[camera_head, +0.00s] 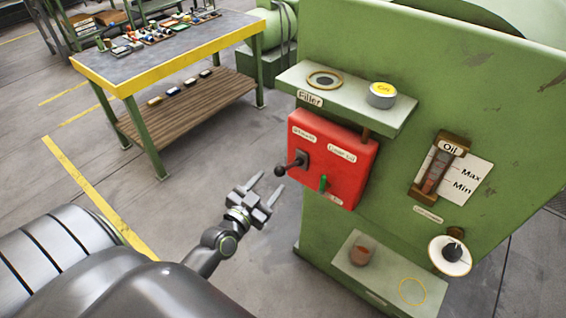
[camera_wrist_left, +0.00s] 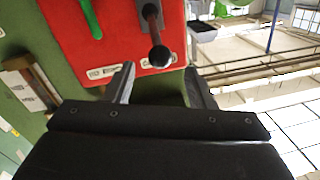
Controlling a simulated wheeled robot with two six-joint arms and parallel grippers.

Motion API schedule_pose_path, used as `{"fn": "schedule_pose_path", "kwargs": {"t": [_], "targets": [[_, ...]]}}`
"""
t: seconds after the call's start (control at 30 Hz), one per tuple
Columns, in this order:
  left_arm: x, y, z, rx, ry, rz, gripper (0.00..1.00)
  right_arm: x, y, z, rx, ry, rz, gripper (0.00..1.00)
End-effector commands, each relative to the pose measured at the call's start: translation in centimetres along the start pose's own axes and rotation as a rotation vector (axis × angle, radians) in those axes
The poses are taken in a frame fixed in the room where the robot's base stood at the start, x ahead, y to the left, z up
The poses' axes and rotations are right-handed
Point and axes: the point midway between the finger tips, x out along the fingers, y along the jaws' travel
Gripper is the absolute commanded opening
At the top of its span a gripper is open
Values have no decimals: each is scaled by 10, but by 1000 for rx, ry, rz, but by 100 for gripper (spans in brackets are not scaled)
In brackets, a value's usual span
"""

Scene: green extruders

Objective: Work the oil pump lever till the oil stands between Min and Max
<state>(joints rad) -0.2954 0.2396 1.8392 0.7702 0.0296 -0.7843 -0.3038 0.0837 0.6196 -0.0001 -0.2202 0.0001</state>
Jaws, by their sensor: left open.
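The oil pump lever (camera_head: 290,166) is a dark rod with a round ball knob, sticking out to the left from the red box (camera_head: 345,172) on the green machine. In the left wrist view the lever's ball (camera_wrist_left: 160,56) shows ahead, between and beyond my fingertips. My left gripper (camera_head: 267,187) is open and empty, a little below and left of the lever, apart from it. The oil gauge (camera_head: 434,172) is a brown-framed sight glass beside a white card marked Max and Min. The oil level in it is too small to tell. My right gripper is not in view.
A small green lever (camera_head: 323,184) sits on the red box. Above is the Filler shelf (camera_head: 350,95) with a yellow-topped cap (camera_head: 381,94). A workbench (camera_head: 165,50) stands back left. Floor between is clear.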

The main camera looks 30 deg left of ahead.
Motion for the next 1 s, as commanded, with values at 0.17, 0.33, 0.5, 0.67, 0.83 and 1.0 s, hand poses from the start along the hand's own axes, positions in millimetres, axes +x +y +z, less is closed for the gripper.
{"fn": "schedule_pose_path", "kwargs": {"t": [0.17,0.33,0.5,0.67,0.83,1.0], "targets": [[36,0,-2,0,2,0,50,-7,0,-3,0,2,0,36],[61,0,0,0,1,0,50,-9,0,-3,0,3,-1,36],[76,0,0,1,0,0,50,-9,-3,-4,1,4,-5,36],[80,0,0,0,0,0,50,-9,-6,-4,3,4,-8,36],[80,0,0,1,0,0,50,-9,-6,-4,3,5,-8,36],[80,0,0,1,0,0,33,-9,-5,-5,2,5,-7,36]]}}
